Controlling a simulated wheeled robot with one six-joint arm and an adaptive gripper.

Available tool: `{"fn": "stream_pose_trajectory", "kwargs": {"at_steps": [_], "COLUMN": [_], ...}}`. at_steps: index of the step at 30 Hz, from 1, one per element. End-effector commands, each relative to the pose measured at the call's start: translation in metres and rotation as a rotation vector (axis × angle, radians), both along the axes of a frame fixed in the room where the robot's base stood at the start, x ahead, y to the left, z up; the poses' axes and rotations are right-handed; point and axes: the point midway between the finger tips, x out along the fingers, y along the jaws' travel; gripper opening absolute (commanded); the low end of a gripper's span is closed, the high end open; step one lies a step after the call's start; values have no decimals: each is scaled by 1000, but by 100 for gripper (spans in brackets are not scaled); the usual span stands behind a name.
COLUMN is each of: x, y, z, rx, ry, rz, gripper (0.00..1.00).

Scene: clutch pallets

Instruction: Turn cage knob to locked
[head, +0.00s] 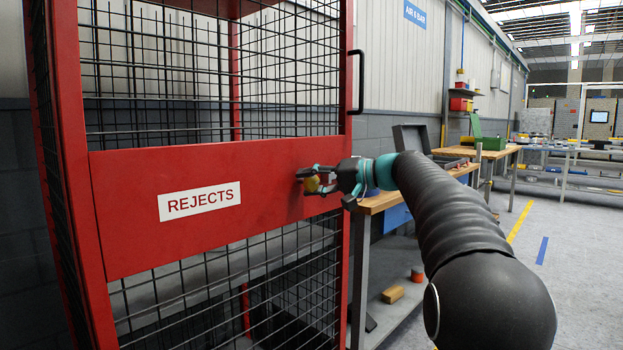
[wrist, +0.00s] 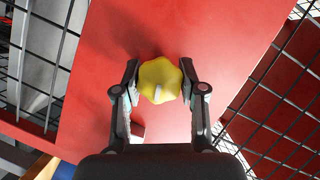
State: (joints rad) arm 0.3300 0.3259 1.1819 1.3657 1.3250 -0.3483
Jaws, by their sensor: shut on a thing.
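The cage (head: 120,250) is a red frame with black wire mesh and a red panel lettered REJECTS. Its knob (head: 312,184) is yellow and sits near the panel's right edge. In the wrist view the knob (wrist: 160,80) is a lobed yellow disc with a pale mark near its middle, pointing down and slightly left. My gripper (head: 310,179) is at the panel, and in the wrist view its two fingers (wrist: 160,88) press on the knob's left and right sides. No lettering for locked or unlocked can be made out around the knob.
A black handle (head: 357,82) stands out from the cage's right post above the knob. A wooden workbench (head: 378,201) stands close behind my gripper. A wooden block (head: 392,295) lies on the bench's lower shelf. Open floor (head: 570,260) lies to the right.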

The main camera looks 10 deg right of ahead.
Motion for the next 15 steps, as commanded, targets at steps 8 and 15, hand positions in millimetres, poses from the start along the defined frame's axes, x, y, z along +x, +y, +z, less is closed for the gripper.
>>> {"fn": "stream_pose_trajectory", "kwargs": {"at_steps": [8, 15], "x": [1, 1], "y": [-2, -2], "z": [1, 1], "rx": [147, 212], "ry": [103, 150], "rz": [-5, -5], "gripper": [6, 6]}}
